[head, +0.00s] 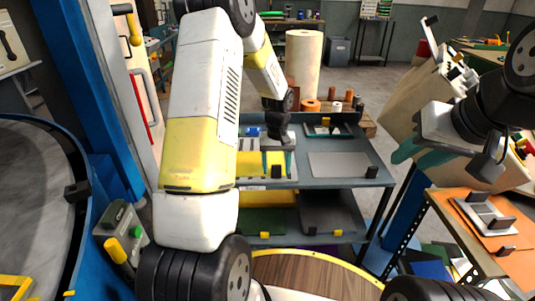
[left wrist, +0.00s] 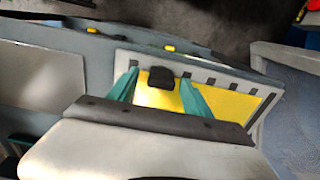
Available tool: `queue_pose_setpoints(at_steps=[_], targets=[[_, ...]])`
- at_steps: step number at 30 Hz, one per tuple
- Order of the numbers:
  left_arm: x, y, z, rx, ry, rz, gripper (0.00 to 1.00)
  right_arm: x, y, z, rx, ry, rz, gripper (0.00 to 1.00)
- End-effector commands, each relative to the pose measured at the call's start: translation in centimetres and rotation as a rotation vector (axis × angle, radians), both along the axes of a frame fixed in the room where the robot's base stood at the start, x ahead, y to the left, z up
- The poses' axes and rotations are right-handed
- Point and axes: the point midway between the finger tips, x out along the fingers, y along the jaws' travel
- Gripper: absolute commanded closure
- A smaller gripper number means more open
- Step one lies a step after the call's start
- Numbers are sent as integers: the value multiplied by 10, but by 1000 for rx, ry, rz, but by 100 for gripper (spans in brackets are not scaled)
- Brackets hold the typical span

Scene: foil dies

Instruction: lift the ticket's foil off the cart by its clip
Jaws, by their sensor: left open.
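A yellow foil (head: 249,165) with a white border lies on the upper shelf of the grey-blue cart (head: 320,182). Its black clip (head: 277,171) is at the near edge. My left gripper (head: 276,163) is over this foil, open. In the left wrist view, the black clip (left wrist: 161,86) lies between the two teal fingertips (left wrist: 160,82), apart from both, with the yellow foil (left wrist: 220,103) around it. My right gripper (head: 422,156) is open and empty, away to the right of the cart. I cannot make out a ticket.
The lower shelf holds a green foil (head: 262,221) and a dark foil (head: 328,216), with yellow clips. An orange-topped table (head: 463,226) stands at right.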

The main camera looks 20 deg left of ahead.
Motion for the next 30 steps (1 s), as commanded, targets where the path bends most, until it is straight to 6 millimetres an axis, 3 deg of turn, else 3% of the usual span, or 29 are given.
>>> queue_pose_setpoints(at_steps=[5, 15, 30], targets=[[0, 0, 0, 0, -1, 0, 42, 0, 0, 0, 0, 0, 0, 64], [0, 0, 0, 0, -1, 0, 100, 0, 0, 0, 0, 0, 0, 64], [1, 0, 11, 0, -4, 0, 100, 0, 0, 0, 0, 0, 0, 64]])
